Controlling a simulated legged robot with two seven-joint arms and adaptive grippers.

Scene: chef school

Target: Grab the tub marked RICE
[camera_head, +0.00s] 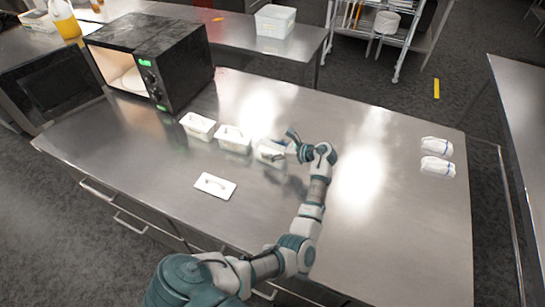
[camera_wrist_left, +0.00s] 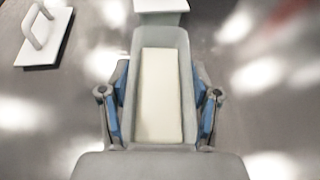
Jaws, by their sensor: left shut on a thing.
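Three small white tubs stand in a row in front of the microwave in the head view: a left one (camera_head: 198,125), a middle one (camera_head: 233,139) and a right one (camera_head: 268,151). No lettering on them is readable, so I cannot tell which is marked RICE. My left gripper (camera_head: 283,152) is shut on the right tub. In the left wrist view, the fingers of the gripper (camera_wrist_left: 160,108) flank this open tub (camera_wrist_left: 160,37), which has a cream-coloured block inside. I cannot tell whether it is raised off the table. My right gripper is out of view.
A white lid with a handle (camera_head: 214,185) lies on the steel table (camera_head: 390,235) in front of the tubs. The black microwave (camera_head: 150,60) stands open at the back left. Two white bundles (camera_head: 437,157) lie at the right. The table between is clear.

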